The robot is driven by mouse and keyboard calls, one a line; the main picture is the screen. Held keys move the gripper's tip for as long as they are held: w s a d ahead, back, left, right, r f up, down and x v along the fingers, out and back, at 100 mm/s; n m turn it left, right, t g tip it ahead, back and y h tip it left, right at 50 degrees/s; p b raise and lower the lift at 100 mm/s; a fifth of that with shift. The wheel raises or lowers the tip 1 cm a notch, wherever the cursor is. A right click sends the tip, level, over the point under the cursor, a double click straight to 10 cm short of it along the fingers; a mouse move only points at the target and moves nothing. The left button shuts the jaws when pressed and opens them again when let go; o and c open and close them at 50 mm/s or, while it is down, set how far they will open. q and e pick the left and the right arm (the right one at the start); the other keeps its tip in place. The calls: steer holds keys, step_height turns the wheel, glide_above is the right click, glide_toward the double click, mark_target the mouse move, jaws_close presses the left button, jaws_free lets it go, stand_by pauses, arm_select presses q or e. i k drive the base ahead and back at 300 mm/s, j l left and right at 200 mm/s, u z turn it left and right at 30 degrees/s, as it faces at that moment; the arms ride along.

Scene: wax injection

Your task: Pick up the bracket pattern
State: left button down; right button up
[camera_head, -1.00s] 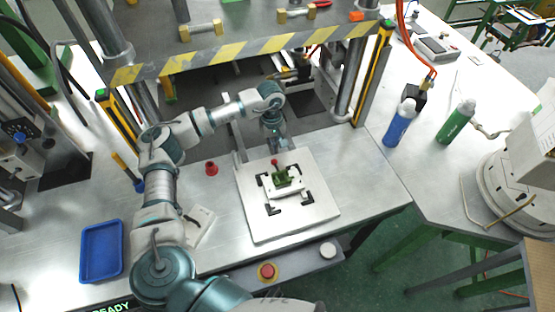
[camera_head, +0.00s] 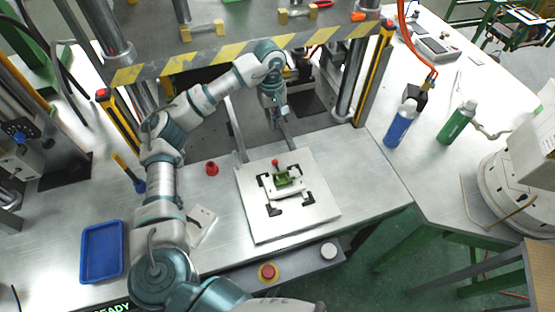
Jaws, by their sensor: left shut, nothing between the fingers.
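A small green piece (camera_head: 284,177), which looks like the bracket pattern, sits in a white fixture with black corner pieces on a pale square plate (camera_head: 312,215). A red knob (camera_head: 275,162) stands at its back edge. I cannot make out the piece's exact shape. My left gripper (camera_head: 275,124) is shut and empty, pointing down behind the plate under the press frame, apart from the green piece. My right gripper is not in view.
A striped press beam (camera_head: 240,47) crosses above, with yellow posts at both sides. A blue tray (camera_head: 102,252) lies front left. A red cap-like part (camera_head: 212,169) stands left of the plate. Blue (camera_head: 400,125) and green (camera_head: 457,123) bottles stand right. The bench right of the plate is clear.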

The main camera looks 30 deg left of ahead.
mark_target(280, 179)
steer(key=k+l, duration=1.2)
steer(key=k, duration=0.05)
